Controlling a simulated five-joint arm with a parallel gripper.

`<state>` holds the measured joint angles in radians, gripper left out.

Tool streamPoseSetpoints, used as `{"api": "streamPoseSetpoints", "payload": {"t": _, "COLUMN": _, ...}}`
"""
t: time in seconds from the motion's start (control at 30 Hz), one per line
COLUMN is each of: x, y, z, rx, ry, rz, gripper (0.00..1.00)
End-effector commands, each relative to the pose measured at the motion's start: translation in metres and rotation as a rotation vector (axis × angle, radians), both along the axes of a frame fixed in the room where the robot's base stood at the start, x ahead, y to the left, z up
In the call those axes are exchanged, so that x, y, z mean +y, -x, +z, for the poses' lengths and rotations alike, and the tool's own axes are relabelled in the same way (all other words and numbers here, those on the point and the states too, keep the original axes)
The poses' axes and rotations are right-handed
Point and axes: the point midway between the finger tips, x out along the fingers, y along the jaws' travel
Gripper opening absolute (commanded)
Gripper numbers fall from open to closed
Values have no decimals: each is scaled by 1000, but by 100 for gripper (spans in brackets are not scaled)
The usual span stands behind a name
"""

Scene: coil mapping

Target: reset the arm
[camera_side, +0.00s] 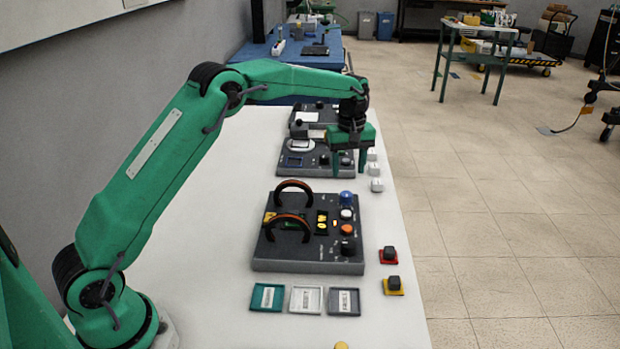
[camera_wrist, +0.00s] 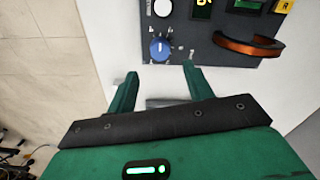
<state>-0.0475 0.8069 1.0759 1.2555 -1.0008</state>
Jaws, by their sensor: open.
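My gripper (camera_side: 348,160) is open and points down above the white table, on the far side of the nearest dark grey control panel (camera_side: 262,258). In the wrist view its two green fingers (camera_wrist: 157,90) stand apart with bare table between their tips. The panel also shows at the top of the wrist view (camera_wrist: 215,58), just beyond the fingertips, with a blue knob (camera_wrist: 159,48) and a copper-coloured coil (camera_wrist: 249,46). In the side view, two such coils (camera_side: 293,184) arch over the panel's left half.
A second panel (camera_side: 290,168) and a third (camera_side: 310,112) lie farther back. Small white blocks (camera_side: 376,185) stand near the table's right edge. Dark blocks sit on a red pad (camera_side: 388,260) and a yellow pad (camera_side: 393,291). Three labelled trays (camera_side: 304,312) lie in front of the nearest panel.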

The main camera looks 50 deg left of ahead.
Motion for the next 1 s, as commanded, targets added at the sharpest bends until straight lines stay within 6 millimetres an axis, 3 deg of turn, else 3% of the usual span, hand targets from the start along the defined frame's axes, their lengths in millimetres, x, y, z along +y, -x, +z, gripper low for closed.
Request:
{"api": "streamPoseSetpoints", "payload": {"t": 0.27, "x": 0, "y": 1, "z": 1, "rx": -1, "ry": 0, "rz": -3, "gripper": 52}}
{"api": "streamPoseSetpoints", "payload": {"t": 0.47, "x": -1, "y": 8, "z": 16, "rx": -17, "ry": -1, "rz": -33, "gripper": 52}}
{"api": "streamPoseSetpoints", "payload": {"t": 0.67, "x": -4, "y": 28, "z": 48, "rx": -54, "ry": -5, "rz": -110, "gripper": 52}}
{"api": "streamPoseSetpoints", "payload": {"t": 1.0, "x": -11, "y": 83, "z": 107, "rx": -135, "ry": -25, "rz": -284, "gripper": 52}}
